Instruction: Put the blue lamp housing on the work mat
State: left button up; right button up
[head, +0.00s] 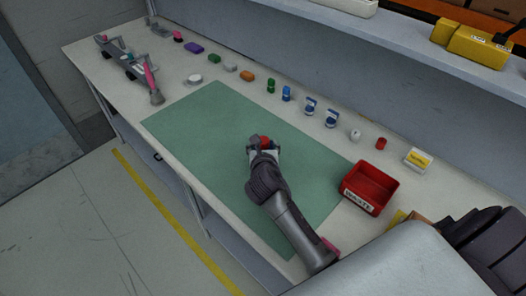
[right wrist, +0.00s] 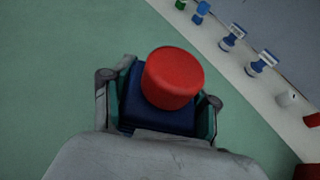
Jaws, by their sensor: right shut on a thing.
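The dark blue housing (right wrist: 158,117) is between the fingers of my right gripper (right wrist: 158,108), with a wide red cylinder (right wrist: 173,78) on its top. In the head view the gripper (head: 262,143) points away over the middle of the green work mat (head: 200,120). There the red top shows at its tip and the blue part is mostly hidden. The gripper is shut on the housing. I cannot tell whether the housing touches the mat or hangs just above it. My left gripper is not in view.
A red bin (head: 368,188) stands at the mat's right edge. Several small parts line the back of the table (head: 300,128), among them a green cylinder (head: 271,86) and a blue one (head: 287,94). A grey assembly (head: 130,65) lies far left. The left mat area is clear.

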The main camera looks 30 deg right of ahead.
jog(key=o, duration=1.4)
jog(key=shift+c, duration=0.2)
jog(key=shift+s+a+r, duration=0.1)
jog(key=shift+s+r, duration=0.1)
jog(key=v, duration=1.1)
jog(key=shift+s, duration=0.3)
jog(key=shift+a, duration=0.1)
